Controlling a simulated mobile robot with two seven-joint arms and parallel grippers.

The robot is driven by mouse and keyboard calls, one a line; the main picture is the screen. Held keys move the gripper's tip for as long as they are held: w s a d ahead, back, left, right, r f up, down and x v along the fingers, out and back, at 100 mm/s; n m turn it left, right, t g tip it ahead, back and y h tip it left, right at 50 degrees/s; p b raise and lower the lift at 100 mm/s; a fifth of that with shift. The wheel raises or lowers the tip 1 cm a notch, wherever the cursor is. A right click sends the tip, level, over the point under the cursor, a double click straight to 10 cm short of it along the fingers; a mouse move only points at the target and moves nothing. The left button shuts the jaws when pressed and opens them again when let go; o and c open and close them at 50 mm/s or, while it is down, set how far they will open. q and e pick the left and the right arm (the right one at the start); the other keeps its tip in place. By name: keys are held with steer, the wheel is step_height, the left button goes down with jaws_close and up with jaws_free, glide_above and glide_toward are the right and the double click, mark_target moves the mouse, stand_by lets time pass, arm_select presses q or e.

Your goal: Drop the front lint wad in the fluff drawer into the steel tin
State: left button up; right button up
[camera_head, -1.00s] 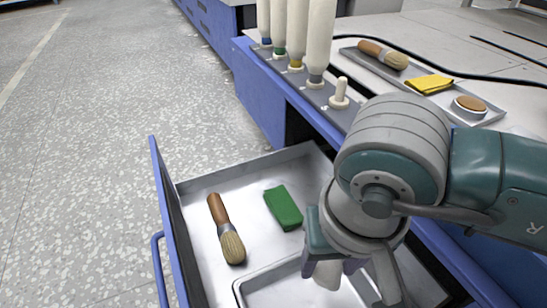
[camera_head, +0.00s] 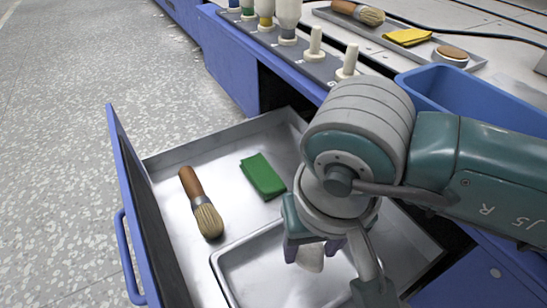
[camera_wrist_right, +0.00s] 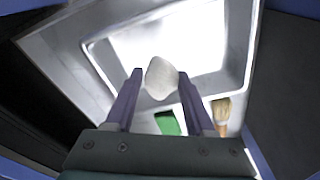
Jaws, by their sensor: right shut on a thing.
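My right gripper (camera_head: 313,250) is shut on a whitish lint wad (camera_head: 309,259). The wad also shows between the fingertips in the right wrist view (camera_wrist_right: 160,79). A shallow rectangular steel tin (camera_head: 250,268) lies in the open drawer (camera_head: 215,139). The gripper holds the wad above the tin; in the right wrist view the wad overlaps the tin's bright floor (camera_wrist_right: 205,45). The exact height is hard to tell. My arm hides the drawer's right part in the head view. No other wad is visible. My left gripper is not in view.
A wooden-handled brush (camera_head: 204,208) and a green cloth (camera_head: 263,175) lie in the drawer beside the tin. A blue bin (camera_head: 475,92) stands on the bench behind my arm. A tray with a yellow cloth (camera_head: 408,37) and several bobbins on pegs are on the bench.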

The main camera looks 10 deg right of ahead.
steer(key=o, duration=1.4)
steer(key=shift+r, duration=0.1)
steer(key=r+p, duration=0.2)
steer(key=r, duration=0.1)
steer(key=r+p, duration=0.3)
steer(key=s+r+p, duration=0.1)
steer(key=r+p, duration=0.2)
steer(key=shift+r, duration=0.4)
steer(key=shift+a, duration=0.1)
